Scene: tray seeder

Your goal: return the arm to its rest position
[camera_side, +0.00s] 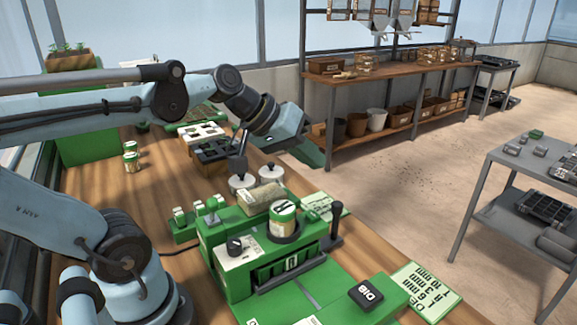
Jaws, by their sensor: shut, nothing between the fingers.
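My arm reaches in from the left, above the bench. Its wrist is over the middle of the bench, with a pale blue housing at its right. My gripper (239,162) shows as a small dark shape below the wrist, shut and empty. It is just above or behind a white round-topped pot (242,183); I cannot tell whether they touch. A second white pot (271,174) stands to its right. The green seeder machine (232,275) is in front, apart from my gripper.
A jar (283,217) sits on the seeder, and a dark lever (335,225) stands at its right. A shelf (390,75) and a grey cart (520,160) stand beyond the bench.

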